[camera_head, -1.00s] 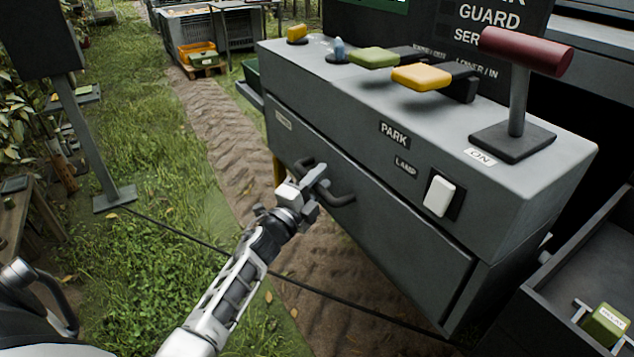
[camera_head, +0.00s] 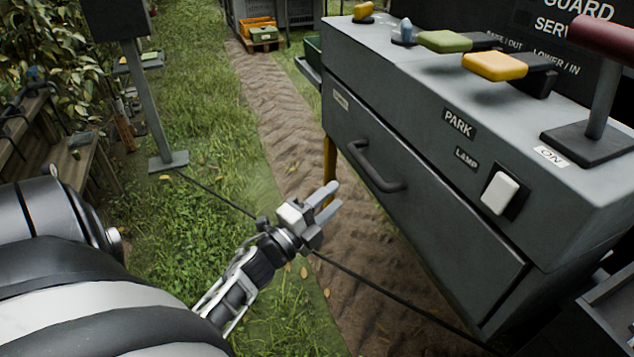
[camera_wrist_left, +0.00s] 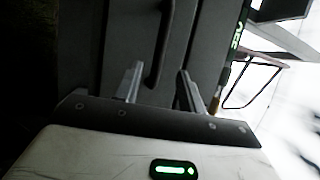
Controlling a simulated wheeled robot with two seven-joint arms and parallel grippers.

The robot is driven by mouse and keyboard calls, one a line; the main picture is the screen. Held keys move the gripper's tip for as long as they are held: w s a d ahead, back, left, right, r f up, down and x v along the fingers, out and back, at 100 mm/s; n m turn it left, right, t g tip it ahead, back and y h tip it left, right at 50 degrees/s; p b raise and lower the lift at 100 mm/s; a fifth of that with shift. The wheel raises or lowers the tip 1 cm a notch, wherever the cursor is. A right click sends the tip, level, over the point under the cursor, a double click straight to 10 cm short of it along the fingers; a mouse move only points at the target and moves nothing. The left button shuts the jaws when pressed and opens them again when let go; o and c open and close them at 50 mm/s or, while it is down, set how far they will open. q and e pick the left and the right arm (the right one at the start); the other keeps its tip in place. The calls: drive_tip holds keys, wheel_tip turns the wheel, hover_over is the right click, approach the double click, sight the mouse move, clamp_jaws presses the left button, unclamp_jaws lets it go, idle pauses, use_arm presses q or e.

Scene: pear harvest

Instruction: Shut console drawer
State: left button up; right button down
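The grey console drawer (camera_head: 430,235) has a dark bar handle (camera_head: 376,168) on its front. The drawer front looks flush with the console body (camera_head: 400,105), with only a thin seam around it. My left gripper (camera_head: 329,196) is to the left of and below the handle, apart from it, with its two fingers spread and nothing between them. In the left wrist view, the open fingers of my left gripper (camera_wrist_left: 158,85) point toward the drawer front, and the handle (camera_wrist_left: 160,45) shows beyond them, between the fingertips. My right gripper does not show.
On the console top are a yellow lever (camera_head: 495,66), a green lever (camera_head: 444,41) and a red-topped lever (camera_head: 598,85). A white lamp switch (camera_head: 500,193) is on the front. A black cable (camera_head: 385,298) crosses the ground. A post (camera_head: 150,100) stands at left.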

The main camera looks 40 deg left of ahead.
use_arm(q)
drive_tip(key=s, duration=0.3)
drive_tip(key=shift+s+a+f, duration=0.15)
drive_tip(key=shift+s+f, duration=0.1)
drive_tip(key=shift+f, duration=0.05)
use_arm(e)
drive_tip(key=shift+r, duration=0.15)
use_arm(q)
drive_tip(key=s+d+f+n+g+h+p, duration=0.1)
drive_tip(key=s+d+n+g+p, duration=0.2)
drive_tip(key=d+n, duration=0.5)
drive_tip(key=s+d+f+n+g+h+p, duration=0.1)
drive_tip(key=s+d+f+n+g+p, duration=0.1)
drive_tip(key=s+d+n+g, duration=0.4)
drive_tip(key=s+d+n+p, duration=0.1)
drive_tip(key=d, duration=0.4)
drive_tip(key=shift+s+d+n, duration=0.25)
drive_tip(key=shift+d+n, duration=0.05)
drive_tip(key=shift+n, duration=0.1)
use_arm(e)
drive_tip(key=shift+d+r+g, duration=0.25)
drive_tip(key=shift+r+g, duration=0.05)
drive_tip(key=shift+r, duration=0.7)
use_arm(q)
drive_tip(key=shift+f, duration=0.1)
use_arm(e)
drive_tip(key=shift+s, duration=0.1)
